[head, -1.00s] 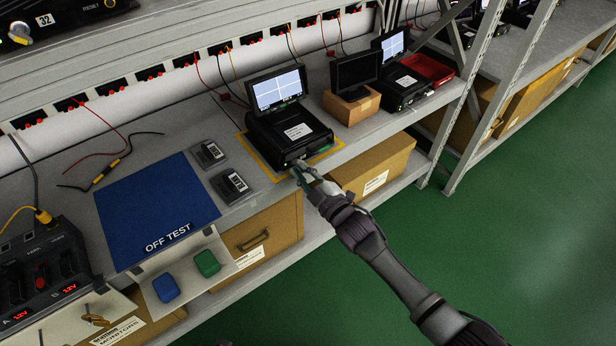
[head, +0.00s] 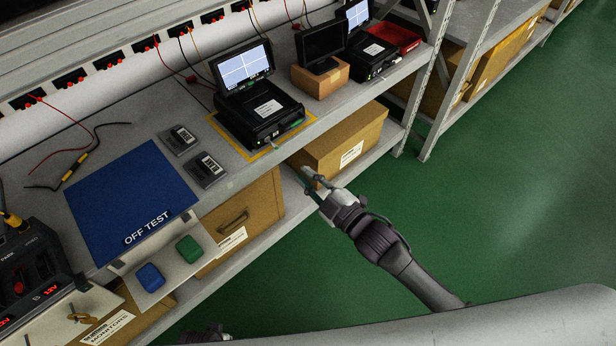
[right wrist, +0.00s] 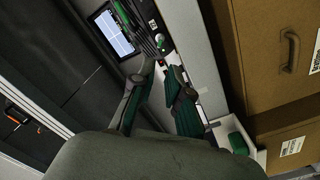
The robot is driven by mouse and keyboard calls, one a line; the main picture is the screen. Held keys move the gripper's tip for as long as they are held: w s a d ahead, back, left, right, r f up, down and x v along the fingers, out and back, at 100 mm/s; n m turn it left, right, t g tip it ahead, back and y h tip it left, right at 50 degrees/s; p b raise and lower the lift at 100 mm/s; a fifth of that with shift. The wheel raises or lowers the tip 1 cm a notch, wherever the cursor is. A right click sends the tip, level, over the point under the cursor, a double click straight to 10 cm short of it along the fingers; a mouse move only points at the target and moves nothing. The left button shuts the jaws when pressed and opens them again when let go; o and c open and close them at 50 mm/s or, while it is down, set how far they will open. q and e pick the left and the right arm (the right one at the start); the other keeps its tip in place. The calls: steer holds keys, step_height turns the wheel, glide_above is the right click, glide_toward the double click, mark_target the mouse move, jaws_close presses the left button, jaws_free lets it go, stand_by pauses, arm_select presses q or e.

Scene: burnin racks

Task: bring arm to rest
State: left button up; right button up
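My right arm reaches in from the lower right in the head view. Its gripper (head: 309,182) is in front of the shelf edge, below and clear of the black test unit (head: 262,118) with the lit screen. In the right wrist view the two green-padded fingers (right wrist: 161,72) stand apart with nothing between them. The unit and its lit screen (right wrist: 115,33) show beyond the fingertips. A small dark part at the bottom edge of the head view (head: 205,338) seems to belong to my left arm; its fingers cannot be made out.
The bench carries a blue OFF TEST mat (head: 130,205), a small monitor on a brown box (head: 320,80) and a red tray (head: 402,40). Cardboard boxes (head: 345,142) fill the lower shelf. A rack upright (head: 415,90) stands at right. Green floor (head: 500,200) is clear.

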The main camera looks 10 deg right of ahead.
steer(key=shift+f, duration=0.1)
